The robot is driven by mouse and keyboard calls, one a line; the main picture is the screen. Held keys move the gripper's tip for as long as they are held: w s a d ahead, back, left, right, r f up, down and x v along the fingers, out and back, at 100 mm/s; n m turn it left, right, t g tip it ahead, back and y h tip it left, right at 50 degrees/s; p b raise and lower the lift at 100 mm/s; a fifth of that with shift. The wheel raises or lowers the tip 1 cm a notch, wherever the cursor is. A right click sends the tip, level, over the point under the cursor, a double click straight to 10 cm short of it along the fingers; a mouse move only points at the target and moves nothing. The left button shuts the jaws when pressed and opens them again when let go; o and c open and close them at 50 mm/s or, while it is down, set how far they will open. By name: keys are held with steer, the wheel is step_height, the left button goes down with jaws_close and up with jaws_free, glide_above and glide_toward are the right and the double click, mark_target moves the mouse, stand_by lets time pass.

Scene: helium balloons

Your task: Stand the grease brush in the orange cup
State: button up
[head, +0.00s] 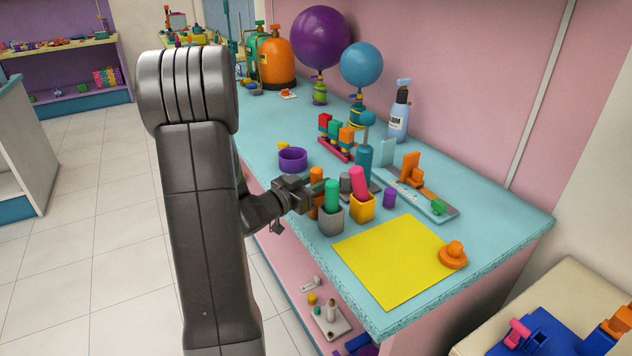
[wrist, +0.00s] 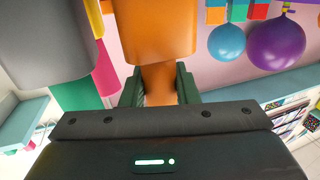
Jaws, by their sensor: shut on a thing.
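My gripper (head: 300,196) is at the front left of the teal counter, shut on an orange handle, which I take to be the grease brush (wrist: 160,88). In the upside-down wrist view, my fingers sit on both sides of the handle. The handle reaches into the mouth of the orange cup (wrist: 154,32) and looks close to upright. The cup also shows in the head view (head: 319,209), partly hidden behind my gripper and the grey cup. The brush's lower end is hidden, so I cannot tell whether it touches the cup's floor.
A grey cup (head: 331,219) holding a green stick and a yellow cup (head: 361,208) holding a pink stick stand close to the right. A purple bowl (head: 292,160) is behind. Balloons float at the back.

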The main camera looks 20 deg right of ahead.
steer(key=shift+f, duration=0.2)
steer(key=o, duration=2.2)
steer(key=shift+c, duration=0.2)
steer(key=shift+a, duration=0.1)
steer(key=shift+v, duration=1.35)
steer(key=v, duration=0.6)
steer(key=shift+r, duration=0.15)
steer(key=shift+x, duration=2.3)
